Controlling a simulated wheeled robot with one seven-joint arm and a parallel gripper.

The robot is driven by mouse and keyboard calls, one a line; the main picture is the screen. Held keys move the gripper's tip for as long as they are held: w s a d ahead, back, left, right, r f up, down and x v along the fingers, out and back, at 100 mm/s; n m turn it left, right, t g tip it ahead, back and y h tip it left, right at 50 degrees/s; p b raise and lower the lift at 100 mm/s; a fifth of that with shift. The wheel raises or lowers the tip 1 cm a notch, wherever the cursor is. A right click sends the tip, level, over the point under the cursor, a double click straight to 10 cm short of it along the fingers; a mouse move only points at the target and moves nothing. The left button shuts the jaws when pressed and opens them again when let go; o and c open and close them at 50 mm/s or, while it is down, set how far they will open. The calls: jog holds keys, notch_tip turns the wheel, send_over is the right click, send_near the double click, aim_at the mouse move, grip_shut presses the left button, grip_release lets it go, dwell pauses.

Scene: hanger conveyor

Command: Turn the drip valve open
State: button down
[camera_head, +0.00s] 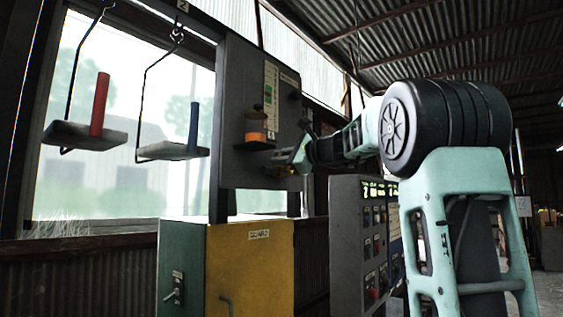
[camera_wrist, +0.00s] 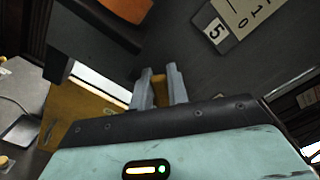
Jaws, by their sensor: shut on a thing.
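My gripper (camera_head: 284,160) reaches left to the grey panel, just below and right of an amber oil cup (camera_head: 256,128) with a dark top. In the wrist view my gripper's two grey fingers (camera_wrist: 160,88) are closed around a small brass-yellow piece (camera_wrist: 158,82), which I take to be the drip valve. Most of the valve is hidden by the fingers, and how far it is turned cannot be told. The orange underside of the cup (camera_wrist: 125,8) shows at the top of the wrist view.
The grey panel (camera_head: 233,90) carries a numbered scale (camera_head: 270,95). Hanging trays (camera_head: 85,134) hold a red and a blue cylinder at left. A yellow cabinet (camera_head: 250,270) stands below, with a button console (camera_head: 345,240) right of it.

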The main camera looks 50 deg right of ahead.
jog(key=c, duration=1.4)
grip_release()
jog(key=shift+o, duration=0.2)
jog(key=s+d+b, duration=0.1)
jog(key=s+b, duration=0.2)
jog(key=s, duration=1.4)
jog(key=shift+s+d, duration=0.15)
jog(key=shift+s, duration=0.05)
